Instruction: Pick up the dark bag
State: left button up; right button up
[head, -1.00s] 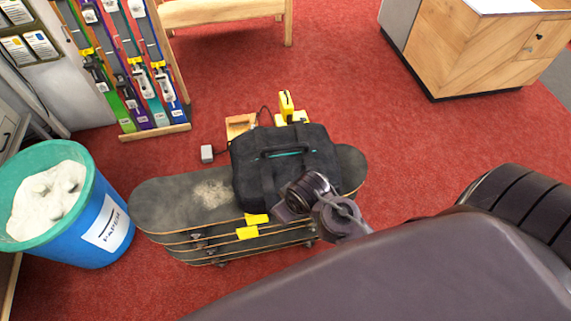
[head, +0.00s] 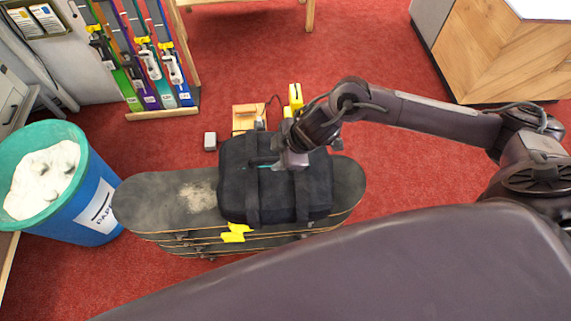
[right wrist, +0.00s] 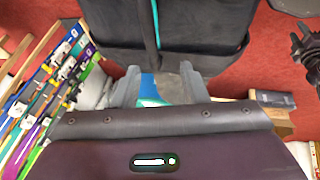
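The dark bag (head: 232,185) lies on top of a stack of skateboards (head: 160,200), its broad side with two straps facing me. My right gripper (head: 291,160) is at the bag's upper middle, by its handle with a teal strip, partly hiding it. In the right wrist view the bag (right wrist: 205,32) fills the top. A dark strap of it reaches down towards the space between the fingers of my right gripper (right wrist: 160,78). The fingers stand apart, with a gap showing between them. I cannot tell whether they touch the handle. My left gripper is not in view.
A blue bin (head: 80,220) with a teal rim stands left of the skateboards. A ski rack (head: 165,114) is behind it. Yellow items and a small wooden piece (head: 248,116) lie behind the bag. A wooden counter (head: 495,55) stands at the back right.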

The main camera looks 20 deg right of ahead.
aim_at(275, 158)
jog(key=w+f, duration=0.1)
jog(key=f, duration=0.1)
jog(key=w+f, duration=0.1)
jog(key=f, duration=0.1)
jog(key=w+f, duration=0.1)
jog(key=f, duration=0.2)
jog(key=shift+a, duration=0.15)
jog(key=shift+s, duration=0.1)
grip_shut()
dwell(0.3)
dwell(0.8)
dwell(0.4)
